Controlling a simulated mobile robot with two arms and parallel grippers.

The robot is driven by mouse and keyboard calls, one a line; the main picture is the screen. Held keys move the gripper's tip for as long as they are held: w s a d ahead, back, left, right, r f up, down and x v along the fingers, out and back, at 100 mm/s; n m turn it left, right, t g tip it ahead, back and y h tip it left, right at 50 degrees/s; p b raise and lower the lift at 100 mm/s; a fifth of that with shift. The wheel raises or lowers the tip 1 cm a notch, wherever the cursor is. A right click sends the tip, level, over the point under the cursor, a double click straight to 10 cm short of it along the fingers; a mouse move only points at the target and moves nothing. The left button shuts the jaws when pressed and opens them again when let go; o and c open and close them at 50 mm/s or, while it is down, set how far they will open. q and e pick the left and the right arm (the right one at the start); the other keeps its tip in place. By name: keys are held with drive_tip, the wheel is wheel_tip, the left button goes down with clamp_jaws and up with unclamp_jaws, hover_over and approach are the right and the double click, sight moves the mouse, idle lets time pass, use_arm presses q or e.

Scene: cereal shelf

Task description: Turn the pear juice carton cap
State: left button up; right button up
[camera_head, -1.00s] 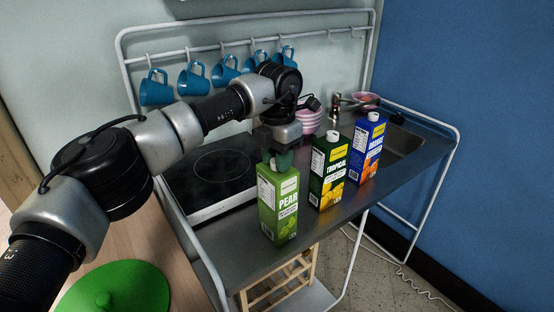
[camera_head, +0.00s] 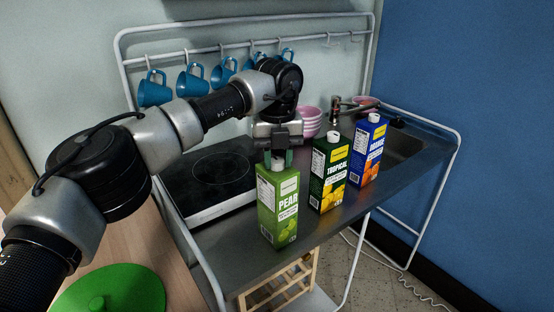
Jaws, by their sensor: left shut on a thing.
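The green pear juice carton (camera_head: 278,212) stands upright on the metal counter, the nearest of three cartons. My left gripper (camera_head: 279,156) points down from above it and is shut on the cap at the carton's top. The cap (camera_head: 277,162) is mostly hidden between the fingers. My right gripper is not in view.
A dark green tropical carton (camera_head: 328,172) and a blue orange carton (camera_head: 367,152) stand just to the right. A hob (camera_head: 215,178) lies to the left. Blue mugs (camera_head: 190,82) hang behind, pink bowls (camera_head: 311,122) stand at the back, and a green lid (camera_head: 125,290) lies front left.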

sight(277, 160)
use_arm(q)
drive_tip(key=shift+n, duration=1.3)
drive_tip(key=shift+n+b, duration=0.3)
drive_tip(key=o, duration=0.9)
drive_tip(key=shift+o, duration=0.2)
wheel_tip(277, 160, up, 11)
drive_tip(key=shift+f, duration=0.2)
